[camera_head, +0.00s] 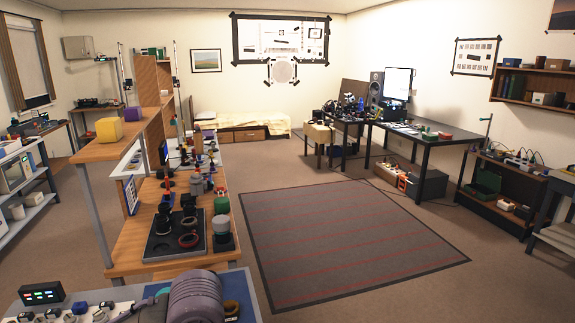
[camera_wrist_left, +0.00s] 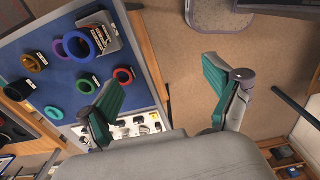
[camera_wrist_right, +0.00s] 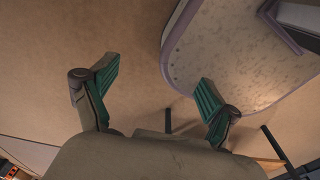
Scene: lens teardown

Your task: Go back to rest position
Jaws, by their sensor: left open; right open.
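My left gripper (camera_wrist_left: 161,88) is open and empty in the left wrist view. Neither gripper can be made out in the head view. Nothing is seen between either pair of fingers.
A blue work surface (camera_wrist_left: 62,88) carries several coloured rings and a black barrel (camera_wrist_left: 78,47), left of my left gripper. In the head view, a wooden bench (camera_head: 133,250) holds a dark tray (camera_head: 160,248) of parts. A striped rug (camera_head: 340,240) covers clear floor.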

